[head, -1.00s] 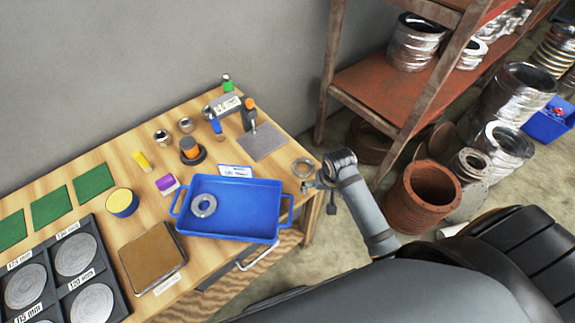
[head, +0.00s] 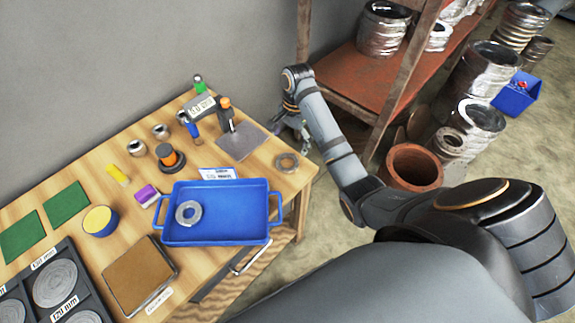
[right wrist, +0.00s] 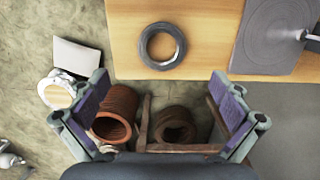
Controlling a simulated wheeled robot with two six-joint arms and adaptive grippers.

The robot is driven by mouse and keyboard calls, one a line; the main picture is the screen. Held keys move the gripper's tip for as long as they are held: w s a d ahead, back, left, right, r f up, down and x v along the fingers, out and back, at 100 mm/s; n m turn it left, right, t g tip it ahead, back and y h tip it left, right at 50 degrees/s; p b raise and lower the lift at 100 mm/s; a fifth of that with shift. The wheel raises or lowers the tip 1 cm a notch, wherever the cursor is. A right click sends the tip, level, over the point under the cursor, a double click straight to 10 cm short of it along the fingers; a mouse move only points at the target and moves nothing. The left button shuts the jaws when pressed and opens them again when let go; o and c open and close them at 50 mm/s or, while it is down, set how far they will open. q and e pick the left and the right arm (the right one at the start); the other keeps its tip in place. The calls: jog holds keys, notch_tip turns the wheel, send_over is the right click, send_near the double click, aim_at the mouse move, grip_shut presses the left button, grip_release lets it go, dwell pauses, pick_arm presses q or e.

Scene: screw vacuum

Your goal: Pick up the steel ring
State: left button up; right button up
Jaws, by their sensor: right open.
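A grey steel ring (head: 287,162) lies flat on bare wood near the right corner of the table. It also shows at the top middle of the right wrist view (right wrist: 162,46), close to the table edge. A second, lighter metal ring (head: 188,213) lies inside the blue tray (head: 262,209). My right gripper (head: 292,124) is behind the first ring in the head view, past the table's edge. In the right wrist view its two fingers (right wrist: 160,112) are spread wide with nothing between them, and the ring is beyond them. My left gripper is out of view.
A grey square plate with a stand (head: 240,141) is beside the ring. A rusty shelf (head: 350,90) stands close to my right arm. Brown pipe pieces (head: 415,167) stand on the floor. The wood around the ring is clear.

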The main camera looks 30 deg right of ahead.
aim_at(287, 164)
jog(key=f, duration=0.1)
jog(key=f+b, duration=0.2)
jog(key=shift+w+a+f, duration=0.1)
jog(key=shift+a+f, duration=0.15)
jog(key=shift+f, duration=0.1)
jog(key=shift+f+b, duration=0.35)
jog(key=shift+b, duration=0.1)
notch_tip(287, 164, down, 3)
jog(key=shift+d+r+b, duration=0.1)
jog(key=shift+r+b, duration=0.1)
jog(key=shift+b, duration=0.65)
jog(key=shift+f+p, duration=0.3)
jog(key=shift+f, duration=0.55)
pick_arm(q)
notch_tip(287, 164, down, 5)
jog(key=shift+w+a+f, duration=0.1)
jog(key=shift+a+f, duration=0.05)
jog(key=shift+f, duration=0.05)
pick_arm(e)
jog(key=c, duration=1.6)
jog(key=shift+r, duration=0.15)
